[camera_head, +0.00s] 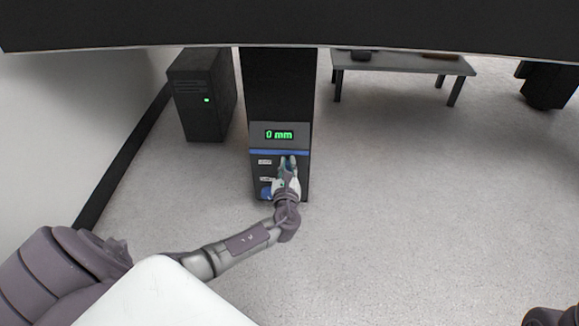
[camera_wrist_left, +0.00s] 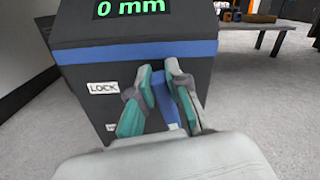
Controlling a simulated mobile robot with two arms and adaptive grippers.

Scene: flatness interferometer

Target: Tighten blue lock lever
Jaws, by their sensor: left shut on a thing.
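The blue lock lever (camera_wrist_left: 163,102) shows between the fingers of my left gripper (camera_wrist_left: 159,72) in the left wrist view, to the right of a white LOCK label (camera_wrist_left: 103,87). The gripper is shut on the lever, and the fingers hide part of it. In the head view my left gripper (camera_head: 288,160) is at the front of the dark column unit (camera_head: 254,135), below its blue stripe and green "0 mm" display (camera_head: 279,134). The lever cannot be made out there behind the fingers. My right gripper is not in view.
A blue part (camera_head: 265,193) sits lower on the unit, beside the hand. A black computer tower (camera_head: 203,95) stands to the left by the wall. A low table (camera_head: 402,63) stands at the back right. A wide dark slab (camera_head: 290,22) spans the top.

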